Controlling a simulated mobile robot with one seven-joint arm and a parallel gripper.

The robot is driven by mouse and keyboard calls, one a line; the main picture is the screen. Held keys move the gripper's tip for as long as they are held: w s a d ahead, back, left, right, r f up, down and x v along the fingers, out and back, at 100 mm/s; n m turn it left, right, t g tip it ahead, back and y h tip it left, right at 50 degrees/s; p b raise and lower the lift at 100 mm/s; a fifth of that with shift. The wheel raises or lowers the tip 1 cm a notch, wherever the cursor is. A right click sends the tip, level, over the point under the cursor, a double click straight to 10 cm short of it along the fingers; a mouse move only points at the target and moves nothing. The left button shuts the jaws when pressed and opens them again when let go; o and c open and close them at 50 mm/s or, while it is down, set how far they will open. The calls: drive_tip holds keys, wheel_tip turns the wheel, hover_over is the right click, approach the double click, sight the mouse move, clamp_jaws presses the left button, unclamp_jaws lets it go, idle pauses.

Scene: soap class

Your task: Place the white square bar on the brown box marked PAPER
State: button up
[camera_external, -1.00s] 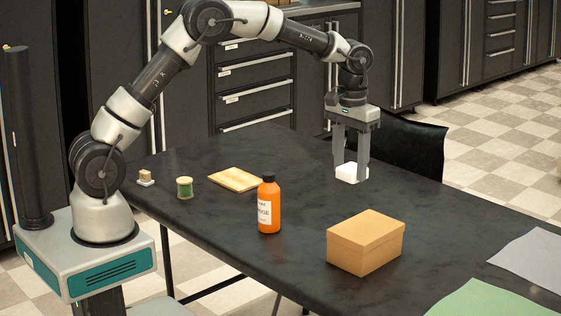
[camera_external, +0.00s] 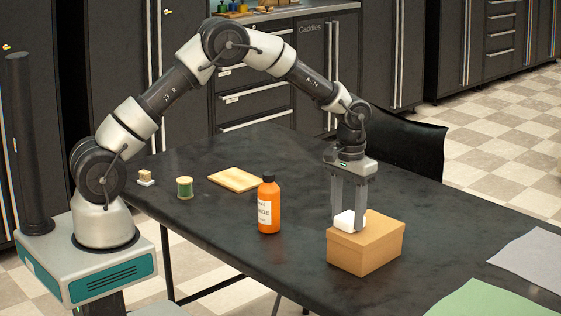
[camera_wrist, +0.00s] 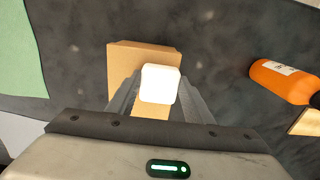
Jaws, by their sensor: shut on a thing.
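The white square bar (camera_external: 347,221) is between the fingers of my gripper (camera_external: 349,217), which is shut on it. The bar is over the back left part of the top of the brown box (camera_external: 372,249). I cannot tell whether the bar touches the box top. In the wrist view the bar (camera_wrist: 160,84) shows between my gripper's fingers (camera_wrist: 158,92), with the box (camera_wrist: 125,62) behind it. No PAPER marking shows on the visible faces of the box.
An orange bottle (camera_external: 269,207) stands left of the box. Grey (camera_external: 532,258) and green (camera_external: 485,300) sheets lie at right. A black chair (camera_external: 408,150) stands behind the table.

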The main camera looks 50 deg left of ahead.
drive_tip(key=shift+r, duration=0.1)
drive_tip(key=o, duration=1.1)
